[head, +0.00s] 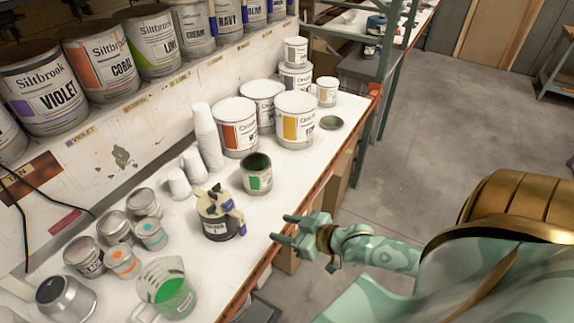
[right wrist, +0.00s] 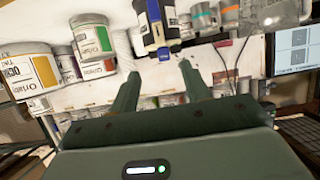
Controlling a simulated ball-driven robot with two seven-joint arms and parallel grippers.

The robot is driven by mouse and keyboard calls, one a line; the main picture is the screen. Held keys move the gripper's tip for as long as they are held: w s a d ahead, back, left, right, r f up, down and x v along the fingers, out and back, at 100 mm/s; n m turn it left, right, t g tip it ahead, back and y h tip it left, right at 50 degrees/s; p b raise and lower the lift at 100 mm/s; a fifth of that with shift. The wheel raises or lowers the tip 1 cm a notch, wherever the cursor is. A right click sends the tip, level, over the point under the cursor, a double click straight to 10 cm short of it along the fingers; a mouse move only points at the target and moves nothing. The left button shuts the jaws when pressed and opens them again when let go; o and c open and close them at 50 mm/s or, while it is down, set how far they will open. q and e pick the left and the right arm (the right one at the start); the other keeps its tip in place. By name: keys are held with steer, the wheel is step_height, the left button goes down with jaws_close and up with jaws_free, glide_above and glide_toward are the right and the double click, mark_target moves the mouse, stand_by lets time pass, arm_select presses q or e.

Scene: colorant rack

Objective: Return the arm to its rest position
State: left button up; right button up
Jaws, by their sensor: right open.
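My right gripper (head: 284,230) is open and empty, just past the front edge of the white bench in the head view. Its two green fingers also show in the right wrist view (right wrist: 157,82), apart with nothing between them. A cream and dark container with blue clips (head: 218,215) stands on the bench to the left of the gripper, apart from it. My right arm (head: 370,248) comes in from the right. My left gripper does not show.
The white bench (head: 290,190) holds several paint cans, stacked white cups (head: 207,137) and a clear jug of green liquid (head: 167,290). A shelf of Siltbrook cans (head: 104,57) runs above. A green rack post (head: 381,90) stands at the bench end. Open floor (head: 460,120) lies to the right.

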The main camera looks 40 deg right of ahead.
steer(key=shift+s, duration=0.1)
stand_by(0.5)
steer(key=s+d+f+g+h+b, duration=0.25)
steer(key=s+f, duration=0.25)
steer(key=f, duration=0.5)
steer(key=s+d+f+g+h+b, duration=0.15)
steer(key=s+d+f, duration=0.3)
steer(key=f, duration=0.55)
steer(key=s+d+f+g+h+b, duration=0.1)
steer(key=s+d+f+g+b, duration=0.3)
steer(key=f, duration=0.6)
steer(key=s+a+f+g+b, duration=0.1)
steer(key=s+a+f+b, duration=0.25)
steer(key=s+f, duration=0.55)
steer(key=s+a+f+g+b, duration=0.2)
steer(key=s+a+f, duration=0.2)
steer(key=s+f, duration=0.5)
steer(key=s+a+f+g+b, duration=0.1)
steer(key=s+a+f+b, duration=0.1)
steer(key=a+f+b, duration=0.2)
steer(key=shift+s+a+f+y+b, duration=0.3)
steer(key=shift+a+f, duration=0.85)
steer(key=shift+a, duration=0.65)
